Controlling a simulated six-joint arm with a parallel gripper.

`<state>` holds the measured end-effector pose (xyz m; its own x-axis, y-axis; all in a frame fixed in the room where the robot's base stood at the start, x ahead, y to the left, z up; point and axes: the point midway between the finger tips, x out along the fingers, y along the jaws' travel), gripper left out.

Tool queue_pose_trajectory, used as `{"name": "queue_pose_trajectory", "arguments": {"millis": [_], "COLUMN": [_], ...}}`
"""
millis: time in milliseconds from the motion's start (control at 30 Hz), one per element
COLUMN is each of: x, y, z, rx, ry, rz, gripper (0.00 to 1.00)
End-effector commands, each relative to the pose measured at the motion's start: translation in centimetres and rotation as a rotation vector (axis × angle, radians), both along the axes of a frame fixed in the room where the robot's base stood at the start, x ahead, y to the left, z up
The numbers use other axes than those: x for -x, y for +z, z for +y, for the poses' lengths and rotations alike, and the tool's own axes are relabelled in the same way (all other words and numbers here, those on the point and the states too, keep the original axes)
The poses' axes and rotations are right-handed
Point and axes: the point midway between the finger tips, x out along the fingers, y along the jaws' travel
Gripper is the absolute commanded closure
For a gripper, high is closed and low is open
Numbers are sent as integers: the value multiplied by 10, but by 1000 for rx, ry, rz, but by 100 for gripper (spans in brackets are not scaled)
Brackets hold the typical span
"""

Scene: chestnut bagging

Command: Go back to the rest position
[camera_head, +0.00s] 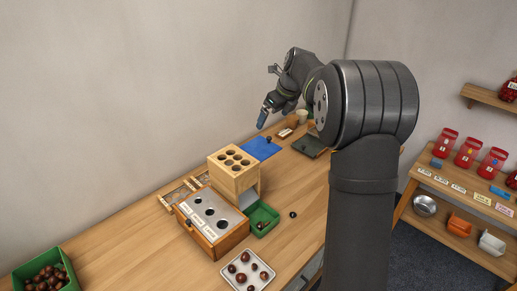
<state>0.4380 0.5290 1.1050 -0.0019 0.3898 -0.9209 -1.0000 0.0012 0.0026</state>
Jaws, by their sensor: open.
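My gripper (264,117) is at the upper middle of the view, raised above the far part of the table. It is open, with nothing seen between its fingers. A blue cloth or bag (258,149) lies below it on the table, and a small dark round thing sits at its right edge. My arm reaches in from the right and hides part of the far table. The gripper is apart from everything on the table.
A wooden block with holes (234,160) stands behind a wooden box with a holed metal top (209,219). A green tray (263,222), a white tray of chestnuts (261,268) and a green crate of chestnuts (28,287) are nearby.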

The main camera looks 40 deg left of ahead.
Motion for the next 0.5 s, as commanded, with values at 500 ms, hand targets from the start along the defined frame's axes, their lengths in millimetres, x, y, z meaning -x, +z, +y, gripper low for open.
{"name": "queue_pose_trajectory", "arguments": {"millis": [500], "x": [0], "y": [-24], "z": [10], "rx": [0], "ry": [1], "rz": [0], "gripper": [0]}}
